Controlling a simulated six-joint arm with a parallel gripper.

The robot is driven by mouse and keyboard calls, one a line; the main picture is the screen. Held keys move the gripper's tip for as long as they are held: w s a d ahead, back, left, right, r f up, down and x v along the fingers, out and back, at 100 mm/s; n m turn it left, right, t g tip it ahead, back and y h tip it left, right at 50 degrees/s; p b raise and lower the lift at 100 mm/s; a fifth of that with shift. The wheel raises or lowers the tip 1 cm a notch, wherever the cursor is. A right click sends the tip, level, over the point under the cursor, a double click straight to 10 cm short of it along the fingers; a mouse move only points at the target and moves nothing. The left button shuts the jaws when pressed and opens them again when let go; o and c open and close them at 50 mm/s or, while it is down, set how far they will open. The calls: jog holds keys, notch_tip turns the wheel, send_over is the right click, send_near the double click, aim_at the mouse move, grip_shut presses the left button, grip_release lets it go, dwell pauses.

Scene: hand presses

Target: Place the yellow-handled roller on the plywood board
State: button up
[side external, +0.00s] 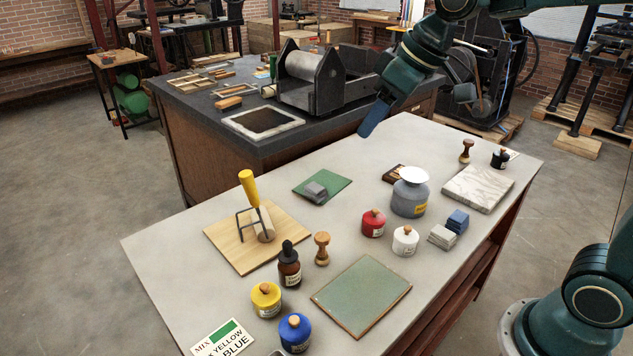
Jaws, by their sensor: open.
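The yellow-handled roller (249,189) is on the plywood board (228,247) at the left of the table. Its yellow handle points up, tilted slightly left. Its dark frame and pale roller cylinder (263,225) are at the bottom and appear to rest on the board. My gripper (376,114) is open and empty, high over the table's back edge. It is well to the right of the roller and apart from it. Part of the gripper is hard to make out from this side.
A brown dropper bottle (289,266) and a wooden stamp (322,249) stand close to the board's right. Yellow (266,301), blue (295,333), red (373,223) and white (405,241) jars stand nearby. A glass slab (361,294) lies in front. A black press (312,78) stands behind.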

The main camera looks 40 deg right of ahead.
jog(key=s+d+f+m+h, duration=0.1)
jog(key=s+f+m, duration=0.1)
jog(key=s, duration=0.7)
jog(key=s+d+f+m, duration=0.1)
jog(key=s+d+f, duration=0.1)
jog(key=s, duration=0.8)
jog(key=shift+s+d+f+m+h, duration=0.15)
jog(key=shift+s+d+m+h, duration=0.1)
jog(key=shift+m+h, duration=0.15)
